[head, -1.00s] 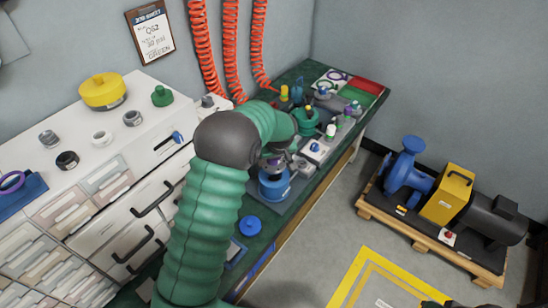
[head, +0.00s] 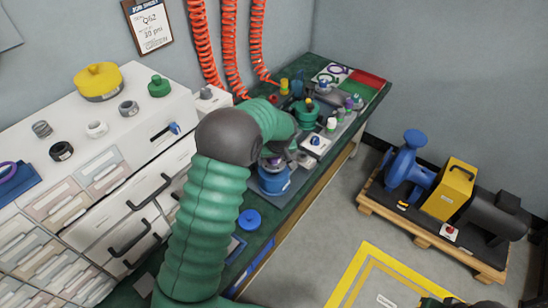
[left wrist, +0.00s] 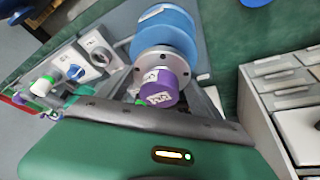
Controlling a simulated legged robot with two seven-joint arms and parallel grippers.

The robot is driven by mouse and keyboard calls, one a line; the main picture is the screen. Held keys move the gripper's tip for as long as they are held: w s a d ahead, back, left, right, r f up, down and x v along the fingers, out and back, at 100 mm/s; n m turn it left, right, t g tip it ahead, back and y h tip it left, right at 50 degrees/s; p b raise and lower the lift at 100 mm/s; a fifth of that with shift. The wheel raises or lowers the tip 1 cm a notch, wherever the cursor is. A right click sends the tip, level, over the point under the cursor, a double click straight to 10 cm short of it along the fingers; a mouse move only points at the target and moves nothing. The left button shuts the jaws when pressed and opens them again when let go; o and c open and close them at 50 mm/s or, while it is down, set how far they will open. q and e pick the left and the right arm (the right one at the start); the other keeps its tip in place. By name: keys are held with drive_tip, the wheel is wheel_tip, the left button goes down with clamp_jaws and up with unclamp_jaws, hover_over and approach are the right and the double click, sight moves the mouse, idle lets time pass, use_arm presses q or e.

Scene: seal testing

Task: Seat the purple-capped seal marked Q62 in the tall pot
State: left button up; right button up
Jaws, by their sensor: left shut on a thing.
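My left gripper (left wrist: 160,97) is shut on a purple-capped seal (left wrist: 158,88); the writing on its pale labels is too blurred to read. In the left wrist view the seal is in front of the grey metal flange of a blue pot (left wrist: 165,28); I cannot tell whether it has entered the opening. In the head view the blue pot (head: 273,183) stands on the green bench, with my left gripper (head: 281,150) just above it.
A green pot (head: 306,113) and several small capped parts stand farther along the bench (head: 228,222). A white box with a blue knob (head: 315,142) is close right of the blue pot. A blue disc (head: 249,220) lies nearer. A white drawer cabinet (head: 110,215) rises at left.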

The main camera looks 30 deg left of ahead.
use_arm(q)
drive_tip(key=shift+f+b, duration=0.9)
drive_tip(key=shift+f, duration=0.35)
idle(0.5)
drive_tip(key=o, duration=2)
drive_tip(key=shift+o, duration=0.2)
drive_tip(key=p+v, duration=0.3)
drive_tip(key=v, duration=1.3)
drive_tip(key=shift+d+r, duration=0.2)
drive_tip(key=shift+r, duration=0.1)
